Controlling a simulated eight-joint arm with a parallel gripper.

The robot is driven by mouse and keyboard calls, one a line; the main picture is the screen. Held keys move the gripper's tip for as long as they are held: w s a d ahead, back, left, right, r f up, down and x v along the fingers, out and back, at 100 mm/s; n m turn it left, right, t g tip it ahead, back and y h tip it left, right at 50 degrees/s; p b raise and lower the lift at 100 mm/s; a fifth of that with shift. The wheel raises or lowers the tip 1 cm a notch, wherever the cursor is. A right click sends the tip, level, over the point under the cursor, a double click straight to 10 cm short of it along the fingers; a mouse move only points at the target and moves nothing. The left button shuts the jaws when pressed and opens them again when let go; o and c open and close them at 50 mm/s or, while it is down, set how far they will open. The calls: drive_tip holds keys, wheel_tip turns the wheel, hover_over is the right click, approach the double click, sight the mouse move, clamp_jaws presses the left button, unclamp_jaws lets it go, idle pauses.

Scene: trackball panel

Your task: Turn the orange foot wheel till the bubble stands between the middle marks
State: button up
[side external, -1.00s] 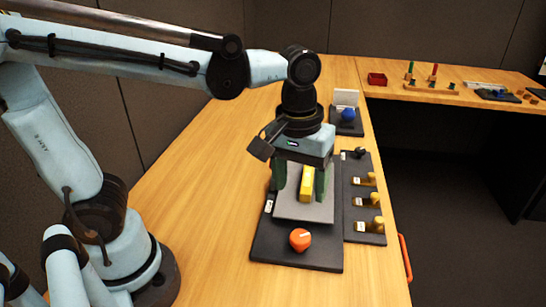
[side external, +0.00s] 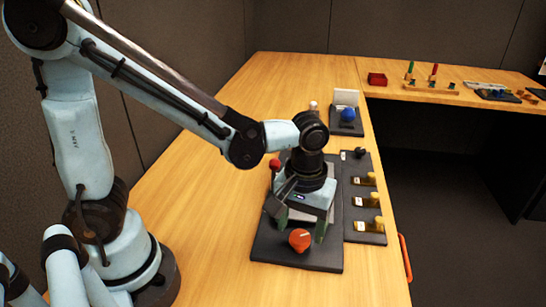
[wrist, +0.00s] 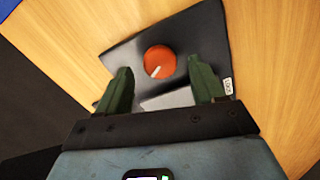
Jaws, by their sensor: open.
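The orange foot wheel (side external: 299,240), with a pale line on its top, sits at the front of the dark base plate (side external: 266,246). In the wrist view the wheel (wrist: 160,60) lies ahead, roughly between my open fingertips. My gripper (side external: 299,226) points down just behind the wheel, its green fingers apart and nothing between them. In the wrist view my gripper (wrist: 160,72) shows both fingers, and I see no contact with the wheel. A corner of the grey plate (wrist: 168,100) shows between the fingers. The yellow vial is hidden behind my gripper, so I cannot see the bubble.
A side panel (side external: 352,213) with several yellow knobs stands close on the right. A red round knob (side external: 274,163) is just behind my wrist on the left. A blue ball (side external: 348,115) sits farther back. The wooden table (side external: 205,200) is clear on the left.

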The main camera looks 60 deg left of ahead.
drive_tip(key=shift+f, duration=1.2)
drive_tip(key=shift+c, duration=0.5)
drive_tip(key=c, duration=0.9)
drive_tip(key=shift+m, duration=0.3)
drive_tip(key=shift+c, duration=0.2)
drive_tip(key=m, duration=0.4)
drive_tip(key=shift+m, duration=2.6)
